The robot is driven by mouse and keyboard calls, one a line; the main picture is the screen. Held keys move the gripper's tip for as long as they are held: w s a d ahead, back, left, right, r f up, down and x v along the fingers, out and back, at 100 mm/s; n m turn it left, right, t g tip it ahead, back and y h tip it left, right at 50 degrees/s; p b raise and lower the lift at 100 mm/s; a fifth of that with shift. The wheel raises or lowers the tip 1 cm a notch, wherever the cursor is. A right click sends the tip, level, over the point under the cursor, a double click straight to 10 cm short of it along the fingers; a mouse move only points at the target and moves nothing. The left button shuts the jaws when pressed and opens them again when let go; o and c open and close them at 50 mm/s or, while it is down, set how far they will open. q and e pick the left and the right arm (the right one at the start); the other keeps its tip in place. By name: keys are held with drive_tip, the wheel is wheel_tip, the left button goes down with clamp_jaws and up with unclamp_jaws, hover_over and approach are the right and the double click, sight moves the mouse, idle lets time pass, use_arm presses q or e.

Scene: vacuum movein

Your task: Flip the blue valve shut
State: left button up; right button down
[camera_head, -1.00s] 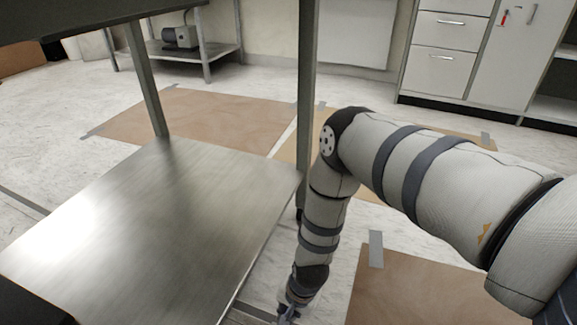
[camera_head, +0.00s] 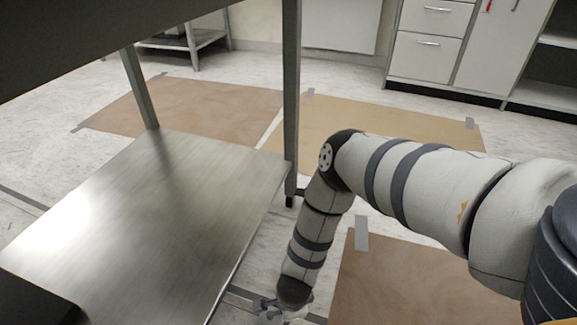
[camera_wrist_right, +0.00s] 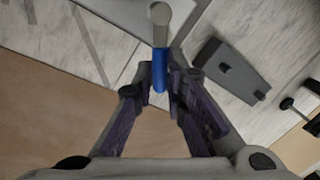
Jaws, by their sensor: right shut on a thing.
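The blue valve handle (camera_wrist_right: 159,72) shows in the right wrist view, a short blue bar with a pale grey rod end (camera_wrist_right: 160,14) beyond it. My right gripper (camera_wrist_right: 161,68) is shut on the blue handle, its fingers on either side of it. In the head view my right gripper (camera_head: 268,308) is small and low, near the floor beside the metal shelf's edge. The valve cannot be made out there. My left gripper is not in view.
A metal shelf (camera_head: 150,215) of a table fills the left, with a table leg (camera_head: 291,100) near my right arm. Brown floor sheets (camera_head: 195,108) lie behind. A grey block (camera_wrist_right: 232,68) is right of the gripper in the wrist view. White cabinets (camera_head: 430,55) stand at the back.

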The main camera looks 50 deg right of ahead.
drive_tip(key=shift+s+a+m+g+h+p, duration=0.15)
drive_tip(key=shift+s+a+m+p, duration=0.2)
drive_tip(key=shift+m, duration=0.75)
drive_tip(key=shift+s+a+m+g+h+p, duration=0.15)
drive_tip(key=shift+a+m, duration=0.35)
drive_tip(key=shift+m, duration=0.6)
drive_tip(key=shift+s+a+m+g+h+p, duration=0.1)
drive_tip(key=shift+s+a+m+g+p, duration=0.2)
drive_tip(key=shift+m, duration=0.8)
drive_tip(key=shift+a, duration=0.15)
drive_tip(key=c, duration=1.6)
unclamp_jaws()
drive_tip(key=shift+c, duration=0.2)
wheel_tip(320, 180, up, 12)
drive_tip(key=a, duration=0.2)
drive_tip(key=shift+s, duration=0.45)
drive_tip(key=shift+a+f, duration=0.1)
